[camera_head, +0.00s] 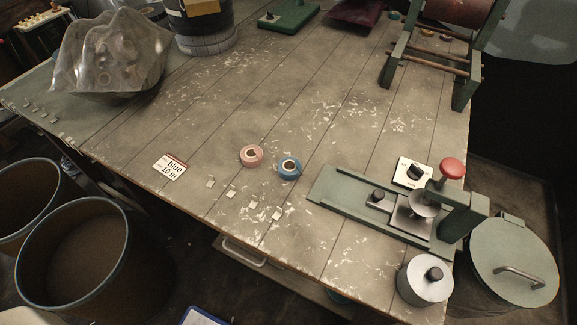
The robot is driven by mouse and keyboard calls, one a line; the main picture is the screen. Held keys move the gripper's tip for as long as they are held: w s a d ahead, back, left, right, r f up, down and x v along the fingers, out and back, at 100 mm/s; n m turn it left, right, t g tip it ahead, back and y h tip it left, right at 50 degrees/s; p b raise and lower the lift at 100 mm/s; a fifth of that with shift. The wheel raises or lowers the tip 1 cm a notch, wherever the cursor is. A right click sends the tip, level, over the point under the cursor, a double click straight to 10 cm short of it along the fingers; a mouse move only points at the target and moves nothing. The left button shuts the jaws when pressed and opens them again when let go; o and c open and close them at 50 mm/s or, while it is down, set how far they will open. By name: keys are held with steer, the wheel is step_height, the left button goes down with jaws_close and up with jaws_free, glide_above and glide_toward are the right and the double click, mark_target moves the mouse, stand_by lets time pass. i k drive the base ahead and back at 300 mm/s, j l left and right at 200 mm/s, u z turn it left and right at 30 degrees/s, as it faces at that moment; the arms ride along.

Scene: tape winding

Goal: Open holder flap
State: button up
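A green bench device (335,193) lies near the right front of the worn table. It carries a small black knob (377,195) on a metal plate, a round metal disc (425,205) and a lever with a red ball knob (452,168) at its right end. I cannot tell which part is the holder flap, or whether it is open or shut. A pink tape roll (259,155) and a blue tape roll (283,174) lie side by side left of the device. My gripper is not in view.
A card reading "blue 10 m" (170,167) lies left of the rolls. A metal cylinder with a black knob (425,281) stands at the front right corner. A green stand (398,62) is at the back right. Bins (72,243) stand on the floor. The table's middle is clear.

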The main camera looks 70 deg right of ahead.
mark_target(517, 266)
steer(key=z, duration=1.95)
steer(key=k+l+z, duration=0.2)
steer(key=l+z, duration=0.2)
steer(key=k+l+z, duration=0.2)
steer(key=z, duration=0.2)
steer(key=l, duration=0.1)
